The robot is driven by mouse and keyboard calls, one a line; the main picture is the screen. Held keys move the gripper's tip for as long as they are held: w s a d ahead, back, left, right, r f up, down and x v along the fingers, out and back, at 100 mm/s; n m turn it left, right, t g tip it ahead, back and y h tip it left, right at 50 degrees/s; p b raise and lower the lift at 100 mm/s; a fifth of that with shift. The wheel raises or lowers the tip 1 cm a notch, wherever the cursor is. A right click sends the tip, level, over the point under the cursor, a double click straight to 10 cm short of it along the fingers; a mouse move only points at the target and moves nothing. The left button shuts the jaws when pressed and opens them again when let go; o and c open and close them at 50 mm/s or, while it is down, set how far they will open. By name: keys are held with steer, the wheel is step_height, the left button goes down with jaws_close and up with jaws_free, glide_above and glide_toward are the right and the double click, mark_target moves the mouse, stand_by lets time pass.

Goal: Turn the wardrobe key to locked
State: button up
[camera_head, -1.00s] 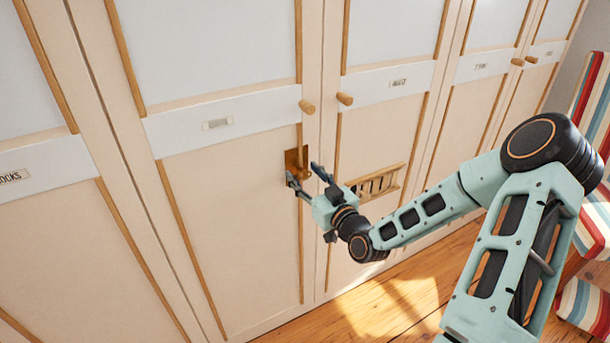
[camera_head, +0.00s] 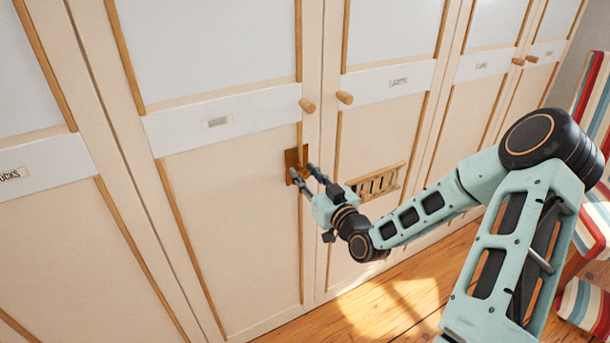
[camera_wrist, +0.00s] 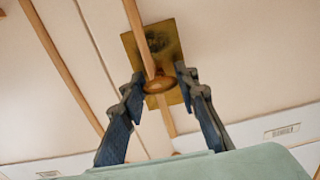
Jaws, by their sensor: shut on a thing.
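The wardrobe key has a rounded bronze bow (camera_wrist: 158,85) that stands out from a square brass lock plate (camera_wrist: 172,45). The lock plate (camera_head: 291,158) also shows in the head view, on the right edge of a cream wardrobe door (camera_head: 235,215), below its round knob. My gripper (camera_head: 301,173) reaches the plate from the lower right. In the wrist view my gripper (camera_wrist: 160,78) has its dark fingers on both sides of the key bow, shut on it. In the head view the fingers hide the key. Its turn angle is hard to tell.
Two wooden knobs (camera_head: 307,106) and (camera_head: 345,98) stick out above the lock. A slatted wooden rack (camera_head: 377,183) is on the neighbouring door, close to my gripper. A striped chair (camera_head: 590,215) stands at the right. Wooden floor (camera_head: 385,305) is clear in front.

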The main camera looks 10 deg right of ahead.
steer(key=o, duration=1.1)
steer(key=shift+o, duration=0.2)
steer(key=shift+s, duration=0.1)
steer(key=v, duration=1.2)
